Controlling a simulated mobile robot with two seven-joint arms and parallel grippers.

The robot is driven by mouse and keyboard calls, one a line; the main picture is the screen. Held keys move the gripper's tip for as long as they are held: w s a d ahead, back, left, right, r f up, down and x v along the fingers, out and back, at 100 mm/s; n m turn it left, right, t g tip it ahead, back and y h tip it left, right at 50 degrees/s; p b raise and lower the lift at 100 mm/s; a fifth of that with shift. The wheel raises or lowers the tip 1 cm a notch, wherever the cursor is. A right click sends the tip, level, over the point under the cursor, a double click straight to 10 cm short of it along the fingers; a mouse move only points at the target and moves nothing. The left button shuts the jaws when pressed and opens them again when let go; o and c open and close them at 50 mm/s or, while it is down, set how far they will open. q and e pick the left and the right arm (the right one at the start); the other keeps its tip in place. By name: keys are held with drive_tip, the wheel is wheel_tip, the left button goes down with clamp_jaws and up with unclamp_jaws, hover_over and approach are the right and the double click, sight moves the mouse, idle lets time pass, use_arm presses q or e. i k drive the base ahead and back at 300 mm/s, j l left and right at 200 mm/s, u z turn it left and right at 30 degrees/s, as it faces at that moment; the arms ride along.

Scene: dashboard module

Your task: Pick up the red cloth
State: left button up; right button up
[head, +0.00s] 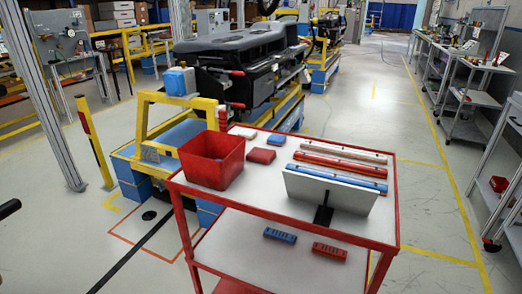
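A small folded red cloth (261,155) lies flat on the white top of the red cart (258,201), just right of the red open bin (211,160). Nothing covers the red cloth. No gripper fingers show in the head view. A dark rounded end pokes in at the far left edge, well away from the cart, and I cannot tell what it is.
Red (341,161) and blue (343,178) bars lie to the cloth's right, behind an upright pale panel (325,191). Blue (280,235) and red (330,251) blocks rest on the lower shelf. A dashboard module (250,60) stands behind.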

sight(261, 155)
drive_tip(key=i+j+z, duration=0.1)
drive_tip(key=j+z, duration=0.6)
drive_tip(key=z, duration=0.2)
drive_tip(key=j+z, duration=0.45)
drive_tip(key=l, duration=0.05)
